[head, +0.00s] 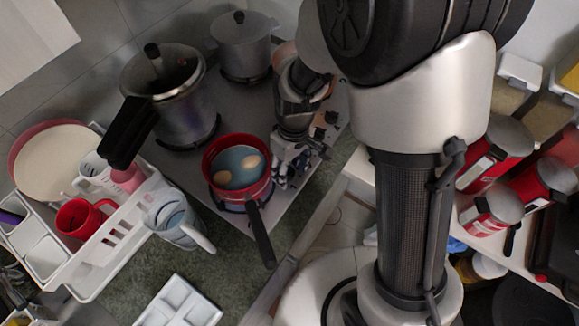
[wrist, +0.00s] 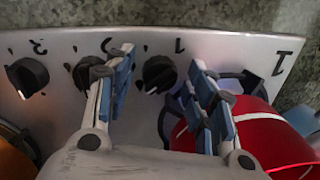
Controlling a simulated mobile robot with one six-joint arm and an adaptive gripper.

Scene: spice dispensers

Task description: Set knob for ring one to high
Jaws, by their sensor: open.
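The stove's control panel (wrist: 225,52) fills the upper wrist view, its printing upside down. The black knob beside the small "1" (wrist: 158,74) sits between the fingertips of my gripper (wrist: 162,62). The fingers are open on either side of it, with no visible contact. The knob beside the "2" (wrist: 86,74) is partly hidden by my left finger. The knob beside the "3" (wrist: 27,77) is clear at the far left. In the head view my gripper (head: 290,160) is low over the stove's front edge, where it hides part of the panel. The knob's exact setting cannot be read.
A red pan (head: 212,158) stands on the near burner beside my gripper, its handle pointing to the front; its red side (wrist: 265,135) also shows close to my right finger. A pressure cooker (head: 185,112) and a grey pot (head: 222,42) stand behind. A white dish rack (head: 92,282) is left.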

